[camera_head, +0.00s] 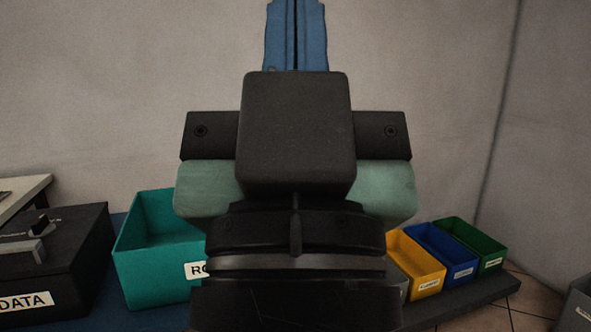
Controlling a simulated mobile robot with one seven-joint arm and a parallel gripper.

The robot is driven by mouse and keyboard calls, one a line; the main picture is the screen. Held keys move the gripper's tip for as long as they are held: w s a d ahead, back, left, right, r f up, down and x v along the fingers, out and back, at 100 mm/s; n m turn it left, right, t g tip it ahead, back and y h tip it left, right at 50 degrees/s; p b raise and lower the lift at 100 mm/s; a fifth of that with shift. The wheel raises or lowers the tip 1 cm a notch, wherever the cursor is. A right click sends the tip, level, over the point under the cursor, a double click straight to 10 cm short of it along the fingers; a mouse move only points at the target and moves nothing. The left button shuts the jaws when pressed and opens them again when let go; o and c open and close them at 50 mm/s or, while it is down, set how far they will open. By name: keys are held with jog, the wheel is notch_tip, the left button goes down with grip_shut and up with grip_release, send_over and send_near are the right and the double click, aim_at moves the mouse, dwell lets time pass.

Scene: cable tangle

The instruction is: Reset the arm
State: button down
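My gripper (296,38) fills the middle of the head view, seen from behind and pointing up. Its two blue fingers stand side by side with only a thin dark line between them, so they look shut with nothing between them. The black gripper body and wrist below hide the middle of the table and whatever lies behind them. No cable is visible.
A teal bin (150,265) stands left of my wrist on the blue surface (100,305). A black box labelled DATA (75,250) is further left. Yellow (418,268), blue (445,255) and green (475,245) bins stand at the right. A plain wall (120,90) is behind.

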notch_tip(320, 180, up, 31)
jog(key=p, duration=2.8)
jog(key=shift+p, duration=0.35)
